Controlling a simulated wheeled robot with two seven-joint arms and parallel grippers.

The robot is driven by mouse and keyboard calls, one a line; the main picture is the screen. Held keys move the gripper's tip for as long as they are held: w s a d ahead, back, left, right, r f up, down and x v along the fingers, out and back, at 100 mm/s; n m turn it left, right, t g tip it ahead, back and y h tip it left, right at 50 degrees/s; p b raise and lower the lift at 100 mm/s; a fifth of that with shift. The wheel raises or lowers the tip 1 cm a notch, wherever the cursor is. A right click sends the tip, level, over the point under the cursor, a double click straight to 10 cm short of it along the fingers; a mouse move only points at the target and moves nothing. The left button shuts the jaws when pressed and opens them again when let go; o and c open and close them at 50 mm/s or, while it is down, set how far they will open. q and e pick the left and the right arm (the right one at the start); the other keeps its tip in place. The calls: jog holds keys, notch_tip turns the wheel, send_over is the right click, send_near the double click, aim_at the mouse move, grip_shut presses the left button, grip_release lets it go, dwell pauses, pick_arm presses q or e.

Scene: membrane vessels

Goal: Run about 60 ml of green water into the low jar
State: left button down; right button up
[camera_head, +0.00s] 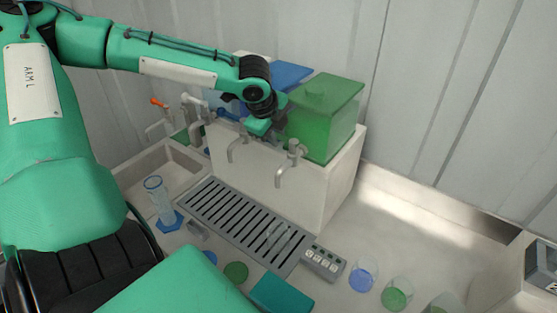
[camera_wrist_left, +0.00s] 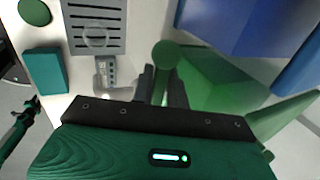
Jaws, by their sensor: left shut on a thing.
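The green tank (camera_head: 325,115) stands on a white raised block, with its metal tap (camera_head: 291,165) on the front. My left gripper (camera_head: 272,122) is beside the green tank's near side, partly hidden by its own wrist. In the left wrist view my left gripper (camera_wrist_left: 162,88) is shut on a green-knobbed tap lever (camera_wrist_left: 165,54). A clear low jar (camera_head: 278,238) stands on the slotted drip tray, below the tap; it also shows in the left wrist view (camera_wrist_left: 96,34). It looks empty, and no stream is clear.
A blue tank (camera_head: 290,75) stands beside the green one. The drip tray (camera_head: 205,186) has a button panel (camera_head: 323,262). A tall cylinder (camera_head: 160,198) stands at left. Glasses of blue (camera_head: 362,279) and green (camera_head: 397,295) stand at right. A teal block (camera_head: 281,294) is in front.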

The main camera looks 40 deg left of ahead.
pick_arm(q)
jog(key=shift+s+d+f+n+b, duration=0.15)
jog(key=shift+s+n+b, duration=0.15)
jog(key=shift+n+b, duration=0.3)
jog(key=shift+s+d+n+g+y+b, duration=0.2)
jog(key=shift+s+n+y+b, duration=0.25)
jog(key=shift+n, duration=0.65)
jog(key=shift+s+d+n+g+y+b, duration=0.15)
jog(key=shift+s+n+y+b, duration=0.3)
jog(key=shift+n, duration=0.65)
dwell(5.2)
